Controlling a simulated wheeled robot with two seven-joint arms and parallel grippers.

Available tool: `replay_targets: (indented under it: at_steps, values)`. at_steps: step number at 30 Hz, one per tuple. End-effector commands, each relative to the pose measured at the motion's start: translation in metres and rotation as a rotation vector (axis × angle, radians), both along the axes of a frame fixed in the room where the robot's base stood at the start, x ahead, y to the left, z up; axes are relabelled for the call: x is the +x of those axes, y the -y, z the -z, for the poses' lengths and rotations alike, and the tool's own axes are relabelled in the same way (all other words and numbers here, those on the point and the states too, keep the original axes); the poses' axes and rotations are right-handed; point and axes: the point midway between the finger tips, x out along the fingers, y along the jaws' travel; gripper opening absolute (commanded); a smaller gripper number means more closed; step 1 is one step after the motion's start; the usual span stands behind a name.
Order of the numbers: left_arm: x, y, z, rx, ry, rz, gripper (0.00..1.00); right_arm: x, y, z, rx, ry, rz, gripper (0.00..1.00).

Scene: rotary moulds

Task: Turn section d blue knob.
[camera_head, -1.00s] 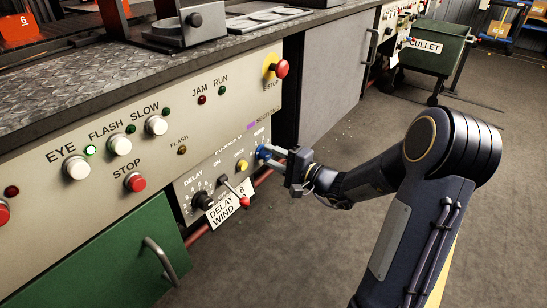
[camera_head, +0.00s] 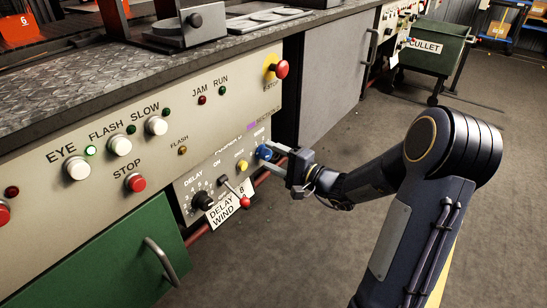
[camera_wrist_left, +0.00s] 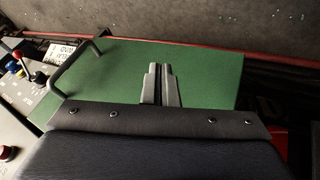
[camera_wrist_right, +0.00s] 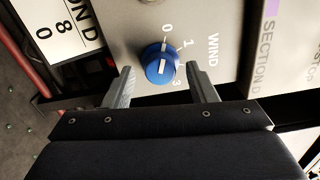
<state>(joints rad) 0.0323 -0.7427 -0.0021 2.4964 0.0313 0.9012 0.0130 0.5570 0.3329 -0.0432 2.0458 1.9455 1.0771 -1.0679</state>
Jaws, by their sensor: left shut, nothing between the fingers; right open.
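The blue knob (camera_head: 264,152) is on the grey section D panel, at its right end. In the right wrist view the blue knob (camera_wrist_right: 155,73) sits beside the word WIND and the digits 0, 1 and 3. In the right wrist view a gap shows between the knob and each finger. My left gripper (camera_wrist_left: 160,68) is shut and empty, over the green door (camera_wrist_left: 205,80).
A yellow button (camera_head: 243,166), a red-tipped lever (camera_head: 244,201) and a black delay knob (camera_head: 203,200) are left of the blue knob. A red emergency stop (camera_head: 281,68) is above. A DELAY WIND label (camera_head: 224,209) hangs below. The floor (camera_head: 300,255) at right is open.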

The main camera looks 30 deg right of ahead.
Motion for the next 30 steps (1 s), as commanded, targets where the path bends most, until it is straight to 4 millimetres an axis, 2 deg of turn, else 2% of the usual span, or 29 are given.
replay_targets:
  at_steps: [9,15,30]
  values:
    - [0.000,0.000,-0.016,0.000,0.000,0.000,0.00,-0.047,0.020,-0.002,0.000,-0.004,0.006,0.52]
    - [0.000,0.000,-0.020,0.000,0.000,0.000,0.00,-0.067,0.028,0.000,0.000,-0.003,0.003,0.52]
    - [0.000,0.000,-0.019,0.000,0.000,0.000,0.00,-0.070,0.029,0.000,0.000,-0.001,0.001,0.52]
